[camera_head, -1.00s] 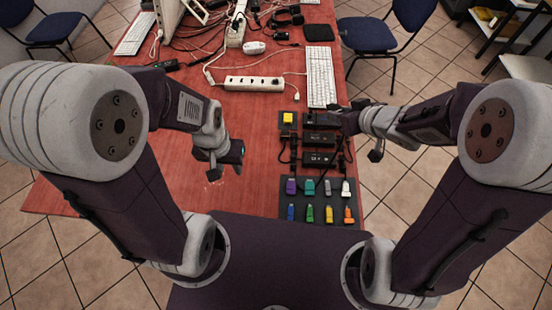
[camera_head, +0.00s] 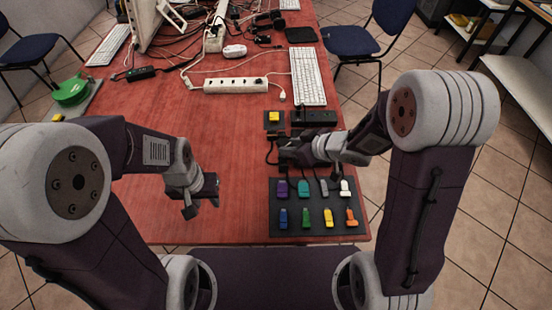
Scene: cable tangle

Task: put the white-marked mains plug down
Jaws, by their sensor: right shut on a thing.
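My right gripper (camera_head: 286,152) is shut over the black adapters behind the dark tray. What it holds is small, dark and mostly hidden by the jaws, consistent with the mains plug; I cannot make out a white mark. A thin black cable loops beside the jaws on the left. My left gripper (camera_head: 208,188) hangs over the bare red table; whether its jaws are open does not show clearly.
A dark tray (camera_head: 314,233) holds several coloured connectors. A yellow block (camera_head: 274,116) on a dark pad and a black adapter (camera_head: 313,117) lie behind my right gripper. Farther back are a white power strip (camera_head: 236,86), a white keyboard (camera_head: 307,76) and tangled cables. The red table (camera_head: 165,110) is clear at left centre.

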